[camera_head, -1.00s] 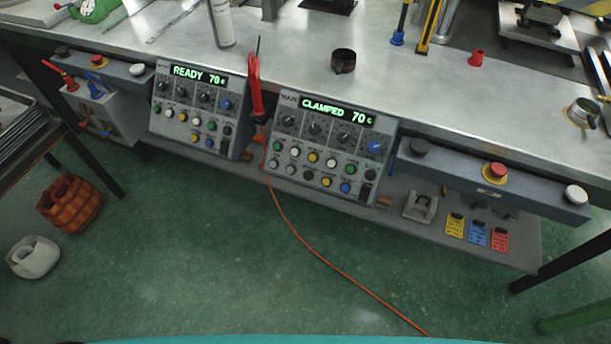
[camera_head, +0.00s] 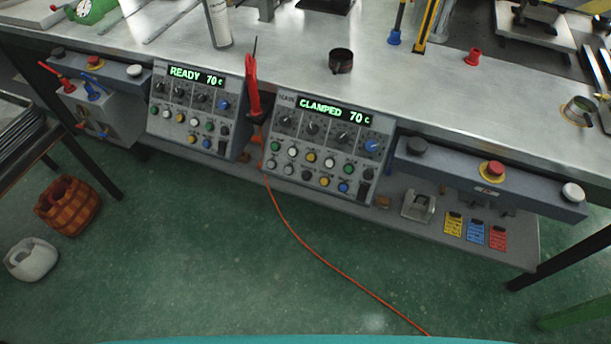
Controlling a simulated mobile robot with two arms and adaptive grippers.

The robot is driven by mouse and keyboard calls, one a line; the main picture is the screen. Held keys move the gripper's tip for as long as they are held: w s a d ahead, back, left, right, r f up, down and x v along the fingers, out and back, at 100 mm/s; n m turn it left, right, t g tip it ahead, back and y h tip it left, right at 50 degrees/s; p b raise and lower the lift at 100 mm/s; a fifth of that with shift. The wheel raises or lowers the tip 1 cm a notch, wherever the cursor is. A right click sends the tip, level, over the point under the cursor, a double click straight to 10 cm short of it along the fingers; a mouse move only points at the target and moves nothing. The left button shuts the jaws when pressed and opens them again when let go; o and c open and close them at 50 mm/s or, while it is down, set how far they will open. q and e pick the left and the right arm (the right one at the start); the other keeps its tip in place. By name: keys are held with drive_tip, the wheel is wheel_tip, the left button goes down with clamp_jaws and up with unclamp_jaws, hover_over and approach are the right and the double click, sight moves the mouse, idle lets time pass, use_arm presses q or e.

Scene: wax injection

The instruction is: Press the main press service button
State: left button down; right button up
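The main press control panel (camera_head: 319,146) hangs on the bench front in the middle of the head view. Its green display (camera_head: 334,110) reads "CLAMPED 70 c", with "MAIN" printed beside it. Below the display is a row of knobs, the rightmost one blue (camera_head: 371,146). Under them are two rows of round buttons in green, white, yellow, blue and black, including a yellow button (camera_head: 324,181) and a blue button (camera_head: 343,187) in the lower row. The button labels are too small to read, so I cannot tell which is the service button. Neither gripper is in view.
A second panel (camera_head: 191,108) reading "READY 70 c" is to the left. A red-handled tool (camera_head: 253,88) with an orange cable hangs between the panels. A bar with a red emergency button (camera_head: 494,168) is to the right. The green floor (camera_head: 210,260) in front is clear.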

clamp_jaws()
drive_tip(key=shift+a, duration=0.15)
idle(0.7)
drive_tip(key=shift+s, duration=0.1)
